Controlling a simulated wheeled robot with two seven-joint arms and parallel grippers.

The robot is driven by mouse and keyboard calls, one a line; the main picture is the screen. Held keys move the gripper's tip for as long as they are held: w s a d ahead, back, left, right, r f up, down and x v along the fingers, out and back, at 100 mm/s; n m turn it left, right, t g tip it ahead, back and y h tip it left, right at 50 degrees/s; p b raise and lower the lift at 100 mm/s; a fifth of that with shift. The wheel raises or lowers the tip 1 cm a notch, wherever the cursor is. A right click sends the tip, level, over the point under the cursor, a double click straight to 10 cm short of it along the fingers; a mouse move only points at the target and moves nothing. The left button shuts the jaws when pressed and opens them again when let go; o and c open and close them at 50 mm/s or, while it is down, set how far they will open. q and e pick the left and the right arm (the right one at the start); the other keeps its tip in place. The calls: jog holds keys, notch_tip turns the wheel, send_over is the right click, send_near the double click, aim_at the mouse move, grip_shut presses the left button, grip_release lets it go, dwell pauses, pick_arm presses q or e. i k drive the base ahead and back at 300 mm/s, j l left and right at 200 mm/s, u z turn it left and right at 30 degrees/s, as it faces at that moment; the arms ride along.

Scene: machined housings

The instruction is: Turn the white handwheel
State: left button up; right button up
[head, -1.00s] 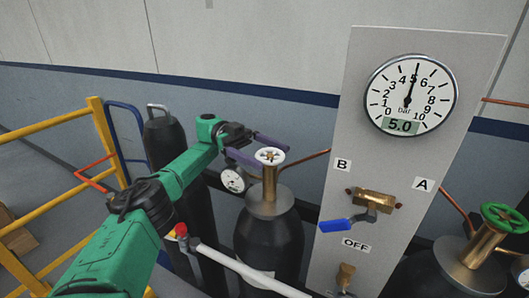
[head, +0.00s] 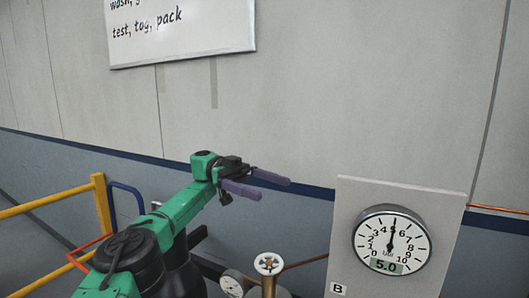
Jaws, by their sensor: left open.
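The white handwheel (head: 268,263) sits on top of a brass valve stem (head: 269,287) low in the head view, near the bottom edge. My left gripper (head: 273,189) is open and empty, with its two purple fingers pointing right. It appears above the handwheel and apart from it. A gauge panel (head: 356,195) at the lower right carries a large round dial (head: 391,242) whose display reads 5.0. My right gripper is not in view. The cylinder under the handwheel is mostly cut off by the bottom edge.
A small gauge (head: 232,284) stands left of the valve stem. A copper pipe (head: 306,262) runs from the stem toward the panel. A yellow railing (head: 102,215) and a blue hoop (head: 128,193) are at the left. A whiteboard (head: 215,38) hangs on the wall (head: 350,90).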

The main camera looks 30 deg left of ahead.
aim_at(269, 264)
jog(key=k, duration=1.5)
